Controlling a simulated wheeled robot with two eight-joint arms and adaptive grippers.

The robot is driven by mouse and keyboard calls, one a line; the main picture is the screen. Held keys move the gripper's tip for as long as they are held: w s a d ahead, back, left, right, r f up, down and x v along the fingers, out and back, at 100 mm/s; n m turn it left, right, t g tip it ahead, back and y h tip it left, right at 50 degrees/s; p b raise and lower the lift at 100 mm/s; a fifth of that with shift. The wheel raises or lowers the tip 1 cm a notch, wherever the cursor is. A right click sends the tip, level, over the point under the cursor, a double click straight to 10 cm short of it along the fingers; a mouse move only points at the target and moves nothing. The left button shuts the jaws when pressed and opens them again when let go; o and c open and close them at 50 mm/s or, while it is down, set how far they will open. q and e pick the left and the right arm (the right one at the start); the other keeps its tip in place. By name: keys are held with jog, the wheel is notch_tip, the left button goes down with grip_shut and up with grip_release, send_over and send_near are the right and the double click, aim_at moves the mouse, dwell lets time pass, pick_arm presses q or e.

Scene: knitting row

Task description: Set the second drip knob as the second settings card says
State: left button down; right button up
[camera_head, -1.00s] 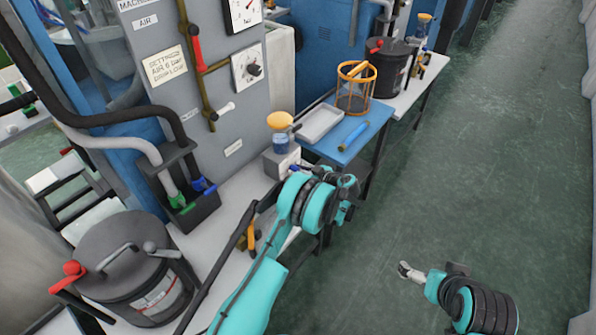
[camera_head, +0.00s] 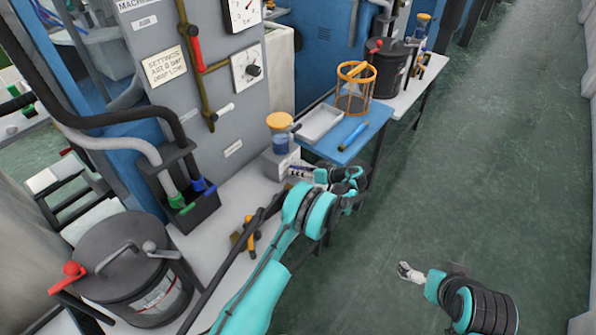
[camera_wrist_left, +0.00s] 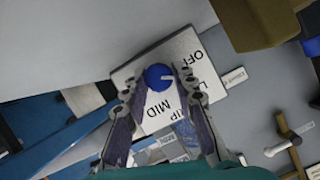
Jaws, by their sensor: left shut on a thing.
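The drip knob (camera_wrist_left: 157,76) is blue with a white pointer mark and sits on a white dial plate (camera_wrist_left: 124,76) in the left wrist view. OFF, MID and a partly hidden L word show on the plate. The pointer faces right, toward the side between OFF and the L word. My left gripper (camera_wrist_left: 156,87) is shut on the knob; in the head view it (camera_head: 294,170) reaches the grey drip box (camera_head: 280,161) under an orange-lidded jar. The settings card (camera_head: 164,67) reads air 6 bar and, blurred, drip low. My right gripper (camera_head: 408,271) hangs over the floor.
A blue side table (camera_head: 367,134) holds a white tray (camera_head: 319,124), an orange basket (camera_head: 355,97) and a blue tube. A dark lidded pot (camera_head: 130,262) stands front left. Hoses run to a black holder (camera_head: 200,207). The floor at right is clear.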

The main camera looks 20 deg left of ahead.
pick_arm(q)
jog(key=shift+m, duration=0.4)
jog(key=shift+g, duration=0.3)
jog(key=c, duration=1.2)
grip_release()
jog(key=v, duration=1.2)
jog(key=shift+f, duration=0.15)
